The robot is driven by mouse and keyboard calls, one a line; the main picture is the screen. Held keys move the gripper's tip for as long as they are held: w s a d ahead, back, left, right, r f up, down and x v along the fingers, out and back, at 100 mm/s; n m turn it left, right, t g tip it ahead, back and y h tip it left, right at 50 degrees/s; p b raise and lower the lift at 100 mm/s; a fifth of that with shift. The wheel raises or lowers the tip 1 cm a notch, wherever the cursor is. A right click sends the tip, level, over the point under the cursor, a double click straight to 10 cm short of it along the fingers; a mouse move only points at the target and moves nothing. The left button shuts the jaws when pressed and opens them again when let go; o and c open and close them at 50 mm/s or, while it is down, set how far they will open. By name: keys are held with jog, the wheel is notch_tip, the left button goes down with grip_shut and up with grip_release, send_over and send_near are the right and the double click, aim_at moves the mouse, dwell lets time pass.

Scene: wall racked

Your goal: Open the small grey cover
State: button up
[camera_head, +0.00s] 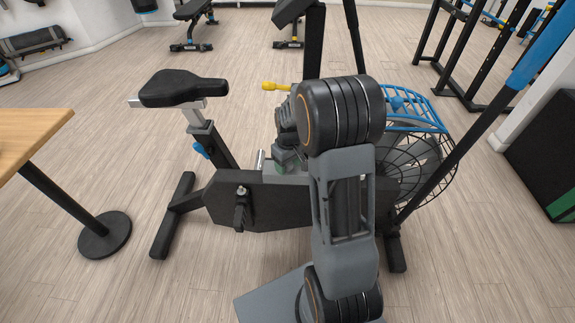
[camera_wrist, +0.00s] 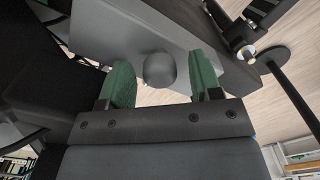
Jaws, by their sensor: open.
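A light grey panel (camera_wrist: 115,28) lies across the top of the wrist view, on the dark body of an exercise bike. It may be the small grey cover, but I cannot tell for sure. A rounded grey knob (camera_wrist: 159,69) shows between the green fingertips of my gripper (camera_wrist: 160,82). The fingers are apart, and I cannot tell whether they touch the knob. In the head view my gripper (camera_head: 286,160) is beside the bike's frame, with its green tips partly visible. My arm hides much of that spot.
The bike has a black seat (camera_head: 183,88), a dark frame body (camera_head: 262,203) and a wire-caged fan wheel (camera_head: 425,160). A wooden table (camera_head: 28,130) stands at the left on a pole. A black rack (camera_head: 470,50) is at the back right. The floor between table and bike is clear.

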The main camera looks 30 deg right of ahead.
jog(key=shift+c, duration=0.3)
grip_shut()
dwell(0.4)
